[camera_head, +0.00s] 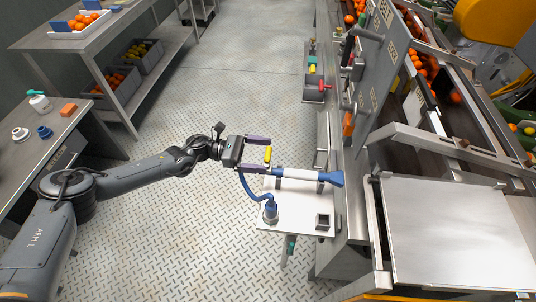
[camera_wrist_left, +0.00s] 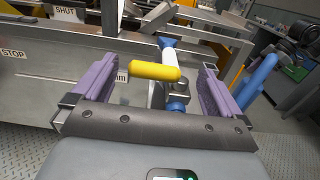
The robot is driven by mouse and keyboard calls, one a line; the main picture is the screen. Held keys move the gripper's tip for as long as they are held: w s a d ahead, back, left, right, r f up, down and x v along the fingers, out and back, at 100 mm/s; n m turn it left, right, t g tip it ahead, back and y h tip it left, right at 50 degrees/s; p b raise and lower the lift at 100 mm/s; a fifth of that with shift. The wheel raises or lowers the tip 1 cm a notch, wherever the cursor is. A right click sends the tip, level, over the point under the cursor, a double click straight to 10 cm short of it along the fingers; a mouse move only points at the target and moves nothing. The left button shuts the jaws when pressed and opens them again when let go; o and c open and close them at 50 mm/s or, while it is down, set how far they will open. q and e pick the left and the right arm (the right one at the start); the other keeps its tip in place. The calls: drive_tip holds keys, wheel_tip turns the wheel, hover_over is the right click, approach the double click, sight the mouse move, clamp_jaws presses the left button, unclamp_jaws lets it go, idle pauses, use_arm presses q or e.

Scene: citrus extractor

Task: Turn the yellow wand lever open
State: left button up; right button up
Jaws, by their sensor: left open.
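The yellow wand lever (camera_head: 267,154) sits at the hose end of the wand (camera_head: 298,174), which has a white tube and a blue flared nozzle (camera_head: 334,178). My left gripper (camera_head: 268,156) is open, its purple fingers on either side of the lever. In the left wrist view the lever (camera_wrist_left: 155,71) lies crosswise between the fingers of the gripper (camera_wrist_left: 157,66), with a visible gap at each side. Whether it lies fully between the fingertips or just past them I cannot tell. My right gripper is not in view.
A blue hose (camera_head: 250,188) curves from the wand to a fitting (camera_head: 271,212) on a white shelf (camera_head: 296,222). A small dark square container (camera_head: 323,221) stands there. The steel machine (camera_head: 350,180) borders the right. The patterned floor (camera_head: 190,220) is open.

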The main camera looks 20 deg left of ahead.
use_arm(q)
drive_tip(key=shift+x, duration=1.35)
